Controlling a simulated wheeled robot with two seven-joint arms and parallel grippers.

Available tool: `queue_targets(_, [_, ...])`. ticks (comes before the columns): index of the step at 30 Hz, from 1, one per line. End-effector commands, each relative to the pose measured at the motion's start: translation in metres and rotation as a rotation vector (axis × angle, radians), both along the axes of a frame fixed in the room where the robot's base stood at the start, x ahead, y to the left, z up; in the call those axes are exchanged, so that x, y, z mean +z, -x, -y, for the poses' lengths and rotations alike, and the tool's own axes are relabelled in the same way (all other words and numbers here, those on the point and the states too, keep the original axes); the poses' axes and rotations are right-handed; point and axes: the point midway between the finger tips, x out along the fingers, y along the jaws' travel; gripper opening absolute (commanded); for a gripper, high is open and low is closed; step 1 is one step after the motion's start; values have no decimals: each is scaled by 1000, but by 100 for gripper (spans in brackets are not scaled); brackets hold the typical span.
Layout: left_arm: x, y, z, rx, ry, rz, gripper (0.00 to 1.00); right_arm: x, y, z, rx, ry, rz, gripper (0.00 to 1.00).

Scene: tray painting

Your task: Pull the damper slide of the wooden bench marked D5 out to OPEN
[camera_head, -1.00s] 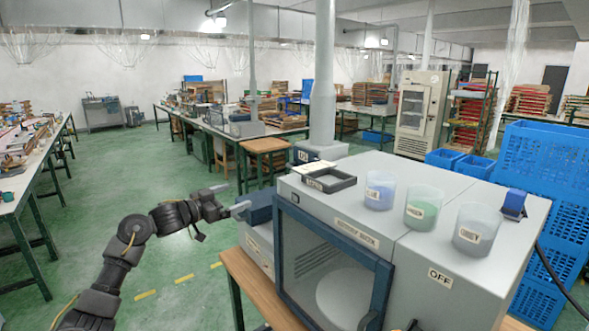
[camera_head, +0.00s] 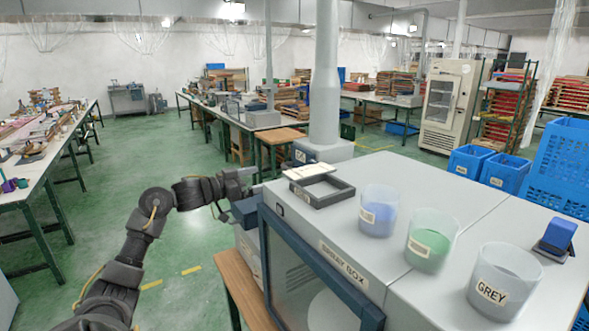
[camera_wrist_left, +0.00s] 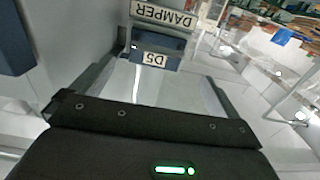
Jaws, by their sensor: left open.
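The wooden bench (camera_head: 236,285) carries the grey spray box (camera_head: 345,225) at the right of the head view. A dark blue block (camera_head: 243,213) sticks out at the box's left side. In the left wrist view, a dark blue slide piece (camera_wrist_left: 132,58) bears an upside-down D5 label, just short of a DAMPER plate (camera_wrist_left: 165,15). My left gripper (camera_head: 250,181) is open, beside the box and by the blue block. In the wrist view its fingers (camera_wrist_left: 150,85) point at the D5 piece, with the space between them empty. My right gripper is not in view.
Cups of blue (camera_head: 377,212), green (camera_head: 431,240) and grey powder (camera_head: 503,282), a black frame (camera_head: 321,190) and a blue clip-like object (camera_head: 556,240) sit on the box top. Blue crates (camera_head: 560,170) stand at right. The green floor (camera_head: 120,200) at left is open.

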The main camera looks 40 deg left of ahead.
Motion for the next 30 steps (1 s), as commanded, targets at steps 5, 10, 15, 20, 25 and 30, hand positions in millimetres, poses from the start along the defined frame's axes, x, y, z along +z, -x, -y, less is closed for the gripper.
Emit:
queue_targets(5, [3,-10,4,-3,2,1,100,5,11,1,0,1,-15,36])
queue_targets(10, [5,-37,11,-2,5,2,100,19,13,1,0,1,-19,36])
queue_targets(15, [5,-67,19,0,5,3,100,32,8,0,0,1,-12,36])
queue_targets(20, [3,-89,25,2,3,0,100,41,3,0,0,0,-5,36])
queue_targets(25, [1,-101,29,2,1,1,100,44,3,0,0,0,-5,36])
queue_targets(30, [-1,-104,29,2,-1,0,100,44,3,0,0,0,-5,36])
